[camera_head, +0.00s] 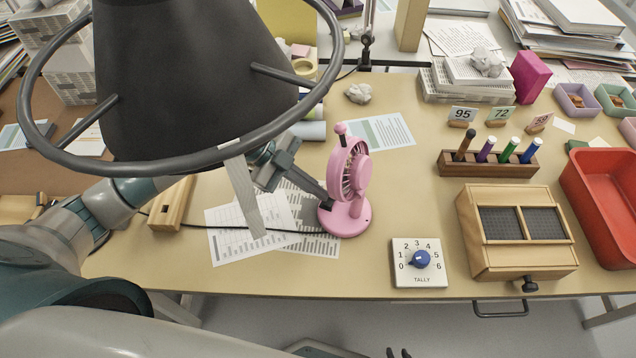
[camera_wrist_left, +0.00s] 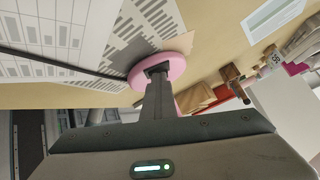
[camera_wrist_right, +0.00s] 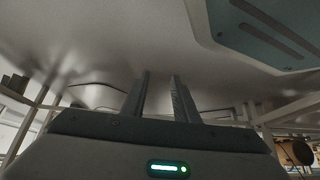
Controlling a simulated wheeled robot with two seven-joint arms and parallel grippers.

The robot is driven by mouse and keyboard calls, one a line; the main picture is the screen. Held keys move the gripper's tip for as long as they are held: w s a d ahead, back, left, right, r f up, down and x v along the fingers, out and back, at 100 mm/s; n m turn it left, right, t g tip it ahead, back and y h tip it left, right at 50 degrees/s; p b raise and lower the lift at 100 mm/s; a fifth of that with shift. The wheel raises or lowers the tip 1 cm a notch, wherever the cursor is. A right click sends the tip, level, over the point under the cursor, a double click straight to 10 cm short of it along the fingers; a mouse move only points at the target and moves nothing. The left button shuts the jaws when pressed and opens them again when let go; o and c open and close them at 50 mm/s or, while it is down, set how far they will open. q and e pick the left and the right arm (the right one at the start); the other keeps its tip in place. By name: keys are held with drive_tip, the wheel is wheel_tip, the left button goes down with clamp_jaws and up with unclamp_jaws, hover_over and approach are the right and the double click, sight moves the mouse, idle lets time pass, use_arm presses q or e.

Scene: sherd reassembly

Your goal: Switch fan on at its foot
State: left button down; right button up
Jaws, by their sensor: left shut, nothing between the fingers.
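A pink fan (camera_head: 349,170) stands upright on the table, its caged head over a round foot (camera_head: 350,222). My left gripper (camera_head: 325,203) is shut and empty, its fingertips at the left side of the foot. In the left wrist view the shut fingertips (camera_wrist_left: 157,70) overlap the pink foot (camera_wrist_left: 176,68); whether they touch it I cannot tell. The switch itself is hidden or too small to make out. My right gripper (camera_wrist_right: 160,85) is open and empty, away from the fan; its tips show at the bottom of the head view (camera_head: 398,353).
A dark cone with a ring (camera_head: 190,80) blocks the upper left. Printed sheets (camera_head: 235,235) and a black cable lie left of the fan. A tally dial (camera_head: 419,262), a wooden box (camera_head: 515,232), a pen rack (camera_head: 487,163) and a red tray (camera_head: 605,210) stand to the right.

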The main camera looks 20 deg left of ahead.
use_arm(q)
drive_tip(key=shift+s+d+f, duration=0.1)
drive_tip(key=shift+s, duration=0.15)
use_arm(e)
drive_tip(key=shift+w+a, duration=0.1)
